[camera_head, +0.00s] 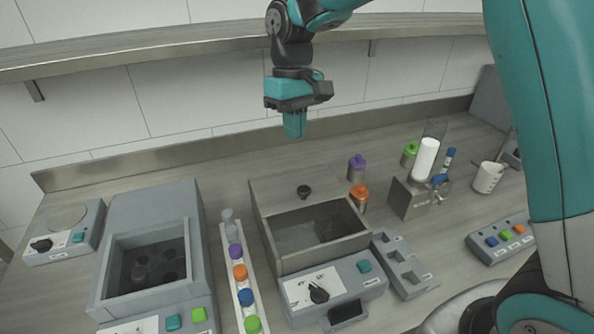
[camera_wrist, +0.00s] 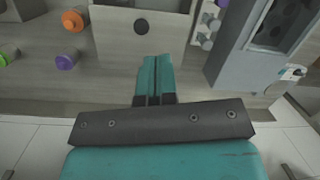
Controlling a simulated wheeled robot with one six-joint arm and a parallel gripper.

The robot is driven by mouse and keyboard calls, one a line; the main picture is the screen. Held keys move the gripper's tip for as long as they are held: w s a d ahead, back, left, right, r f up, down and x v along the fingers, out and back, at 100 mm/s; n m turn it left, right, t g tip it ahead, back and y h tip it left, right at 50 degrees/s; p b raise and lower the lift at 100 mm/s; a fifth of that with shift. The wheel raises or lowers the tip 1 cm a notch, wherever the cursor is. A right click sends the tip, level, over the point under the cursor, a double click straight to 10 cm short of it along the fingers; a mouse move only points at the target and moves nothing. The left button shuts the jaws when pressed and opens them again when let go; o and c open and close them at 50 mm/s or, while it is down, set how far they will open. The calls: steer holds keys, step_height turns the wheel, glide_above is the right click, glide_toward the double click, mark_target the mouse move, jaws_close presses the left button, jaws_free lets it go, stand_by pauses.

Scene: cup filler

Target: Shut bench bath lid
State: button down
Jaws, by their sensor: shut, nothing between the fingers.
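The bench bath (camera_head: 332,285) stands mid-bench, a grey box with a dial and a teal button on its front panel. Its tank is open, with a dark interior. The lid (camera_head: 275,187) is a flat grey-brown panel slid back behind the opening, with a round black knob (camera_head: 304,191) near its front edge. In the wrist view the lid (camera_wrist: 110,22) and knob (camera_wrist: 141,26) show at the top, just past my fingertips. My gripper (camera_head: 294,134) is shut and empty, pointing down, above and behind the lid. Its teal fingers (camera_wrist: 155,60) are together, apart from the knob.
Left of the bath are a rack of coloured-cap vials (camera_head: 240,272) and another open grey device (camera_head: 150,255). To the right are an orange-capped bottle (camera_head: 360,197), a purple-capped bottle (camera_head: 357,168) and a grey slotted holder (camera_head: 402,265). A shelf (camera_head: 150,46) runs along the wall behind.

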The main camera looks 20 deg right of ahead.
steer(key=w+d+f+m+g+h, duration=0.1)
steer(key=w+d+f+m, duration=0.1)
steer(key=w+f, duration=0.45)
steer(key=p, duration=0.4)
glide_above(296, 190)
step_height(296, 190, down, 9)
steer(key=shift+d, duration=0.1)
